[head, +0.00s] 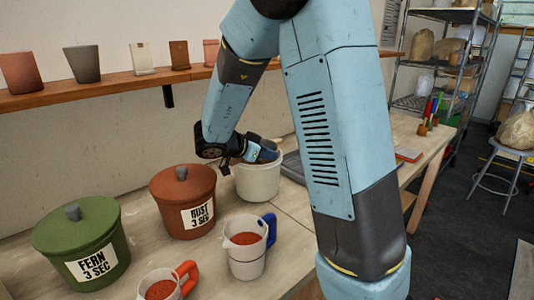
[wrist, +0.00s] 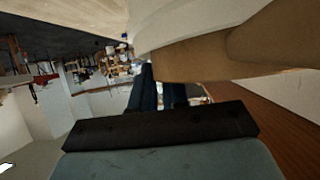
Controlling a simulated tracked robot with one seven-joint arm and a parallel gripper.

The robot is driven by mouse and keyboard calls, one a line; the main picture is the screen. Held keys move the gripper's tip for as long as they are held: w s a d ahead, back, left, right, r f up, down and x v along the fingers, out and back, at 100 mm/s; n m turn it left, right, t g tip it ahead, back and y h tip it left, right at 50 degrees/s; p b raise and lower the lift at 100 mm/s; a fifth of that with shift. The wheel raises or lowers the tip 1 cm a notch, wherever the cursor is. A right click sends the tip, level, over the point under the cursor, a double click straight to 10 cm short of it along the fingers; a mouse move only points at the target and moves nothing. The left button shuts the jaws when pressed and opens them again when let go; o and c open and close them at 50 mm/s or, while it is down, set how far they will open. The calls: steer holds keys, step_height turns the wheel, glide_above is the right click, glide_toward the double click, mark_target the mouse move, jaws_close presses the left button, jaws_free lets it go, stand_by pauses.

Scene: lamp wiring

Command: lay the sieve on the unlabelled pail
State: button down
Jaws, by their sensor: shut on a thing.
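The unlabelled pail (head: 258,182) is cream and stands on the bench right of the rust pail. My gripper (head: 262,154) is at its mouth, with the arm reaching down from above. In the wrist view the dark fingers (wrist: 160,92) are shut on the sieve, whose tan hoop (wrist: 195,58) fills the upper right. A pale curved wall, which looks like the pail (wrist: 175,18), borders the hoop. The sieve is mostly hidden behind my gripper in the head view. I cannot tell whether it rests on the rim or hangs just above.
The lidded rust pail (head: 182,205) and green pail (head: 82,245), both labelled, stand to the left. A blue-handled jug (head: 246,258) and an orange-handled jug (head: 160,288) stand in front. A wall shelf (head: 120,84) with pots runs behind.

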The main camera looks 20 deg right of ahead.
steer(key=c, duration=1.1)
jaws_free()
steer(key=shift+f, duration=0.1)
steer(key=shift+o, duration=0.2)
steer(key=shift+r, duration=0.5)
step_height(320, 180, up, 2)
steer(key=shift+s+r, duration=0.1)
steer(key=shift+r, duration=0.15)
steer(key=s+r, duration=0.9)
steer(key=s, duration=0.4)
steer(key=shift+s+a+r, duration=0.25)
steer(key=shift+s, duration=0.1)
